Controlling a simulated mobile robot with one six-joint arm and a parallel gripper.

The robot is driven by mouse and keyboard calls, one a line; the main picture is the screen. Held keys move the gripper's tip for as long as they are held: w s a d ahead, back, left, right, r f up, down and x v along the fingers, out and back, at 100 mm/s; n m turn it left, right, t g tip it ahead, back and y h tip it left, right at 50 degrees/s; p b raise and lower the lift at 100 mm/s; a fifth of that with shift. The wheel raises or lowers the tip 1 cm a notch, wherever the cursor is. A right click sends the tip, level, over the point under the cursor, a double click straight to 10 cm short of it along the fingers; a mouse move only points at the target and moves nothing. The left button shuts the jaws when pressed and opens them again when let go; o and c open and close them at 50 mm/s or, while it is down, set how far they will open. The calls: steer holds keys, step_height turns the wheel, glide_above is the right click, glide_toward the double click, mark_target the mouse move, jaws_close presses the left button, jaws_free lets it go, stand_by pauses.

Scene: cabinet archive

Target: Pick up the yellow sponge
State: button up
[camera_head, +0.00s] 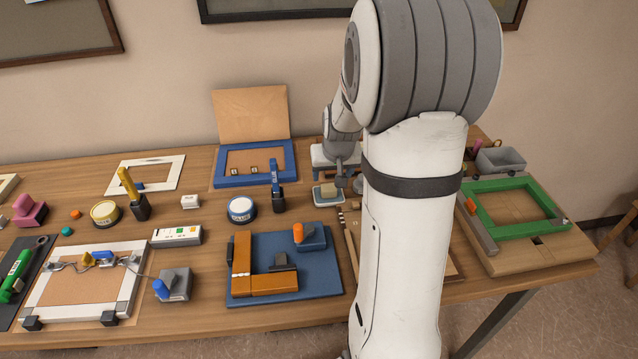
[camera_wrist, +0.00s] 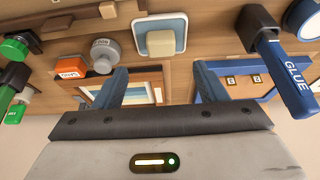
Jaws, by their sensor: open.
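The yellow sponge (camera_head: 327,189) is a small pale-yellow block on a shallow pale blue-and-white tray (camera_head: 318,200), towards the back of the table. In the wrist view the sponge (camera_wrist: 161,43) lies on its tray (camera_wrist: 161,20) at upper centre. My gripper (camera_wrist: 161,78) is open, its two blue-grey fingers wide apart with nothing between them. The sponge shows beyond the fingertips, roughly in line with the gap, with no contact visible. In the head view my wrist is just behind and right of the sponge, and the fingers are hard to make out.
A blue board (camera_head: 327,277) with orange blocks lies in front. A green frame (camera_head: 479,213) lies right. My arm hides part of the table.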

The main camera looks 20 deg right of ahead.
mark_target(329, 186)
steer(key=shift+w+p+x, duration=0.2)
steer(key=shift+p+x, duration=0.8)
steer(key=shift+x, duration=3)
steer(key=shift+r, duration=0.1)
steer(key=shift+c, duration=0.4)
steer(key=c, duration=1)
step_height(329, 186, up, 10)
steer(key=shift+b, duration=0.8)
steer(key=o, duration=0.5)
steer(key=shift+c, duration=0.2)
steer(key=c, duration=0.4)
